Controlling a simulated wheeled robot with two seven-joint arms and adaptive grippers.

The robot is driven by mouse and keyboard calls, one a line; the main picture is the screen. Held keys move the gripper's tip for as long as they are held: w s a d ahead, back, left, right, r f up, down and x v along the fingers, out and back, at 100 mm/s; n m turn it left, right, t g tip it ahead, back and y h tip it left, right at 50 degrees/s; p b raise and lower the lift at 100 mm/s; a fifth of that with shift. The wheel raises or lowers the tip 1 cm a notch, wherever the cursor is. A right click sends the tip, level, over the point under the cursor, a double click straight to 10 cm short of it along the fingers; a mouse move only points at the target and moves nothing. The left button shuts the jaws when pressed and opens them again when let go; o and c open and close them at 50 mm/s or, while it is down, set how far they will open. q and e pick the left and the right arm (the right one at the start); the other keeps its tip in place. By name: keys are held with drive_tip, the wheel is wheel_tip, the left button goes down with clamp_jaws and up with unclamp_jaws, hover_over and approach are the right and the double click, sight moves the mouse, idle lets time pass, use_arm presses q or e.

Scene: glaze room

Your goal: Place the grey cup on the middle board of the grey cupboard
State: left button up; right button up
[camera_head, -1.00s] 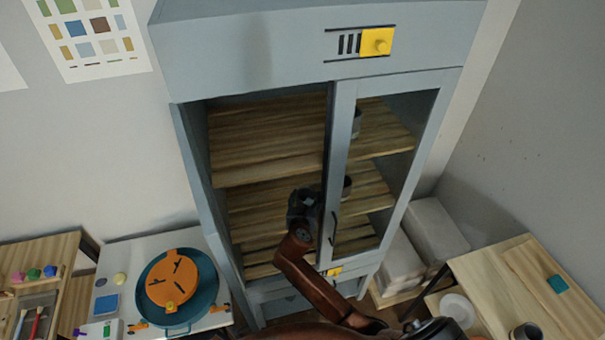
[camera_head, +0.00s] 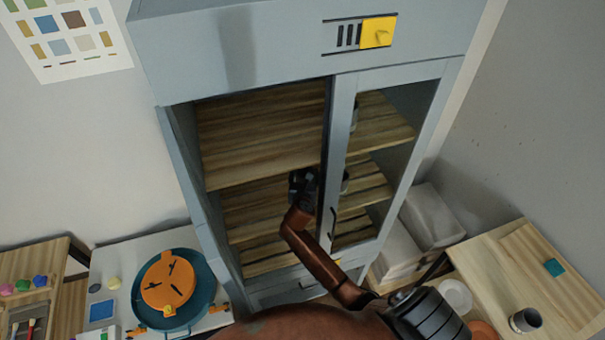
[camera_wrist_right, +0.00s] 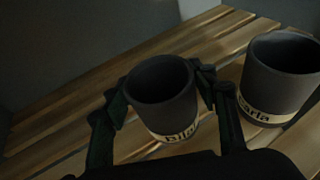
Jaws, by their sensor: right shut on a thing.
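The grey cupboard (camera_head: 240,47) stands ahead; its left side is open and a glass door (camera_head: 342,130) covers the right. My right gripper (camera_head: 303,184) is inside, at the height of the middle board (camera_head: 262,206). In the right wrist view, the right gripper (camera_wrist_right: 163,90) is shut around a dark grey cup (camera_wrist_right: 162,88), upright with a partly readable name band. It is over or on the slatted board (camera_wrist_right: 60,115); I cannot tell whether its base touches. In the head view the gripper hides it. My left gripper is not in view.
A second grey cup (camera_wrist_right: 283,75), banded "Carla", stands close to the right of the held one. The door's edge is close to the right of my arm. A side table (camera_head: 520,270) holds another cup (camera_head: 525,320).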

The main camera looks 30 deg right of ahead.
drive_tip(key=shift+d, duration=0.1)
drive_tip(key=o, duration=1.5)
drive_tip(key=shift+f, duration=0.1)
drive_tip(key=shift+s+r, duration=0.15)
drive_tip(key=shift+r, duration=0.05)
drive_tip(key=b+v, duration=0.1)
drive_tip(key=v, duration=0.6)
drive_tip(key=shift+s, duration=0.1)
